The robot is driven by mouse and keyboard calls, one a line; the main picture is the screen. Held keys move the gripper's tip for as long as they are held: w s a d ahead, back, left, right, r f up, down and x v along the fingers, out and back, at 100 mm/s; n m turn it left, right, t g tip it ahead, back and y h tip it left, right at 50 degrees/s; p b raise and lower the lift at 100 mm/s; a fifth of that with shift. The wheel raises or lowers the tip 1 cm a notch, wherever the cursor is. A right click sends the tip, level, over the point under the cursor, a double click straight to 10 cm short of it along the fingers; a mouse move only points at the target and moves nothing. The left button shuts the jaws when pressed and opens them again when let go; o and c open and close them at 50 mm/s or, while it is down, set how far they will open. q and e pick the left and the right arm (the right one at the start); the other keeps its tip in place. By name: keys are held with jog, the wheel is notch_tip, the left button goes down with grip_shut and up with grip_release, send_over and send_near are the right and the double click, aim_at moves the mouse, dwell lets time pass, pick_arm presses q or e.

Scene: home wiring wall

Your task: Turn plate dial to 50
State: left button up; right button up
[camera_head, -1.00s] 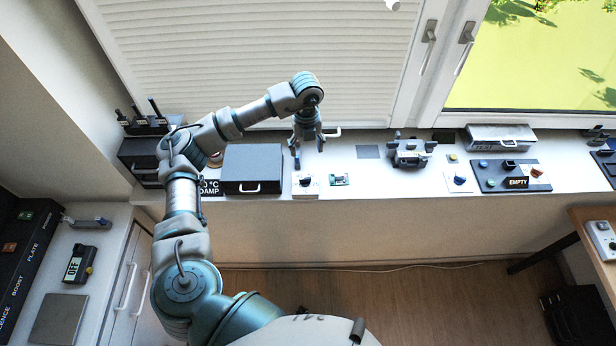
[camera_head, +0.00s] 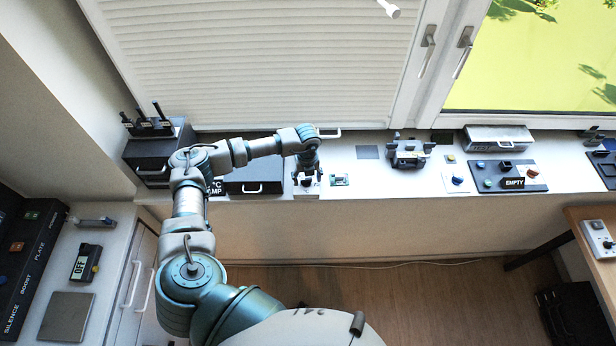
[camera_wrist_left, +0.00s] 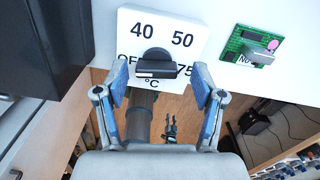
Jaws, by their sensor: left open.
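The dial plate is white, marked 40, 50, 75, part of OFF and °C, and sits at the sill's front edge (camera_wrist_left: 133,18). Its black knob (camera_wrist_left: 154,58) has a grip bar lying crosswise in the wrist view; I cannot tell which mark it points at. My left gripper (camera_head: 306,180) is over the dial plate in the head view and hides much of it. In the wrist view the left gripper (camera_wrist_left: 161,80) is open, with one blue fingertip on each side of the knob, apart from it. My right gripper is not in view.
A green circuit board (camera_head: 339,180) lies just right of the dial plate. A dark box (camera_head: 255,180) with a handle stands close on the left. Farther right are a dark clamp-like device (camera_head: 409,154) and a panel marked EMPTY (camera_head: 490,186). Floor lies below the sill.

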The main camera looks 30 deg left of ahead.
pick_arm(q)
jog(key=shift+a, duration=0.3)
jog(key=shift+a+f, duration=0.1)
jog(key=shift+a, duration=0.1)
jog(key=shift+c, duration=0.9)
jog(key=shift+a, duration=0.1)
jog(key=c, duration=0.8)
jog(key=shift+c, duration=0.8)
jog(key=shift+d, duration=0.45)
jog(key=shift+f, duration=0.1)
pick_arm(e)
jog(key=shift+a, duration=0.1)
